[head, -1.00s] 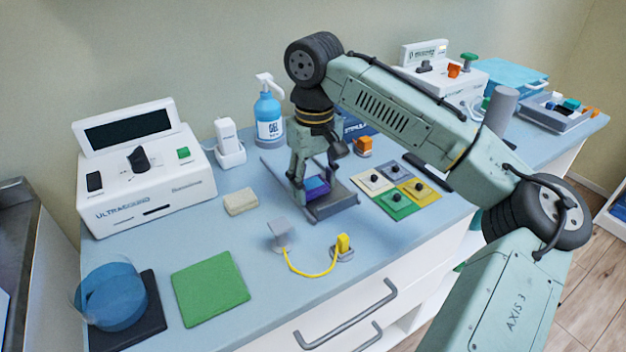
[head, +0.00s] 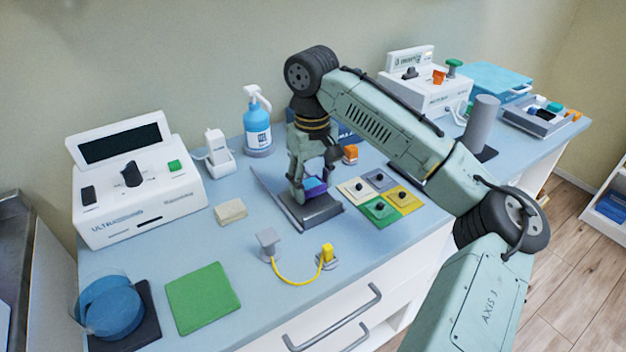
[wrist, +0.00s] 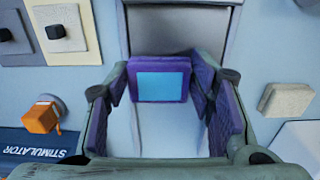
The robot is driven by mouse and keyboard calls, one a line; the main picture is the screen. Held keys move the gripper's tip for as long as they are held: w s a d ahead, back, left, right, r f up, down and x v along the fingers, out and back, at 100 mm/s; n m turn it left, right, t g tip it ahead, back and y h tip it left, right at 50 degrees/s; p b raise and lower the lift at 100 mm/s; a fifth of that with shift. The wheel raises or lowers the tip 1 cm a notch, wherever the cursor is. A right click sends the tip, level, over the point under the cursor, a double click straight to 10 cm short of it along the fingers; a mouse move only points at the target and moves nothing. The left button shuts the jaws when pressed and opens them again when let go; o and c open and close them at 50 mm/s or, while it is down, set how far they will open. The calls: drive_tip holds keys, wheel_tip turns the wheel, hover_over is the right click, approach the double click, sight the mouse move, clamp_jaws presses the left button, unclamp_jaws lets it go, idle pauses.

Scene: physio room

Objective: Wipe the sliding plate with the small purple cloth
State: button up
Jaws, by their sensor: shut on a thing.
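My gripper (head: 311,186) points down over the grey sliding plate (head: 320,213) on the blue worktop. It is shut on the small purple cloth (head: 315,191), which carries a light blue patch on its upper face. In the wrist view the cloth (wrist: 160,65) sits between the two fingers, and the plate (wrist: 180,30) spreads beyond it. The fingers hide part of the plate. I cannot tell whether the cloth's underside touches it.
Coloured pads with knobs (head: 380,208) lie close right of the plate. A beige block (head: 230,211) and a yellow cable (head: 295,282) are left and in front. A gel bottle (head: 257,130) and the ultrasound unit (head: 140,190) stand behind and left. A green mat (head: 202,297) lies front left.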

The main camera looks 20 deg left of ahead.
wheel_tip(320, 180, up, 3)
drive_tip(key=shift+d+f+p, duration=0.15)
drive_tip(key=shift+f+p, duration=0.05)
drive_tip(key=shift+p, duration=0.25)
drive_tip(key=shift+r+p, duration=1)
drive_tip(key=shift+r, duration=1.65)
